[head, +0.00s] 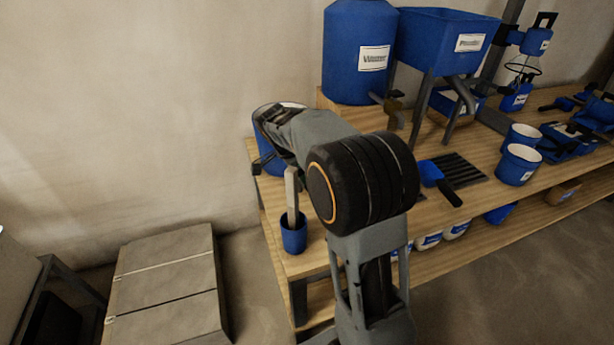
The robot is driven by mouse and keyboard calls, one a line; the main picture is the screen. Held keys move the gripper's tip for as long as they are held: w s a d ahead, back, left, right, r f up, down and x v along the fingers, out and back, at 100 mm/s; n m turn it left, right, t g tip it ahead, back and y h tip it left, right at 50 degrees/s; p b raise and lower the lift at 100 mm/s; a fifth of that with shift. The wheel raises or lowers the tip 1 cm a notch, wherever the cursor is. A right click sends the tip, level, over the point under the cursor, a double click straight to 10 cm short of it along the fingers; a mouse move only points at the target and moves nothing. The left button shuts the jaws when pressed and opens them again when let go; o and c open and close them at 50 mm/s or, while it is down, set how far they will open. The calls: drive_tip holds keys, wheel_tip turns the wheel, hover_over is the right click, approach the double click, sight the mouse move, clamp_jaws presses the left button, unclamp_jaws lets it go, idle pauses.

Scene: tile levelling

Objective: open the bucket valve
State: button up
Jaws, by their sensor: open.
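A tall blue tank (352,50) with a white label that seems to read "Water" stands at the back of the bench. A small brownish valve or tap (393,106) sticks out low on its right side; its handle position is too small to tell. A blue bucket (270,157) with a pale rim stands at the bench's left end, partly hidden by my arm. A dark part low on its left side is unclear. My gripper (268,126) is open at the bucket's rim, left of the tank and apart from its tap. Its fingertips are hard to make out.
A blue cup (293,236) holding a pale upright tool stands near the bench's left front. A blue hopper (447,38) on grey legs is right of the tank. A blue scoop (432,174), dark grate (458,168) and blue pots (518,164) lie further right. Grey slabs (168,280) are on the floor.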

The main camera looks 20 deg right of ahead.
drive_tip(key=p+v, duration=0.2)
drive_tip(key=v, duration=0.7)
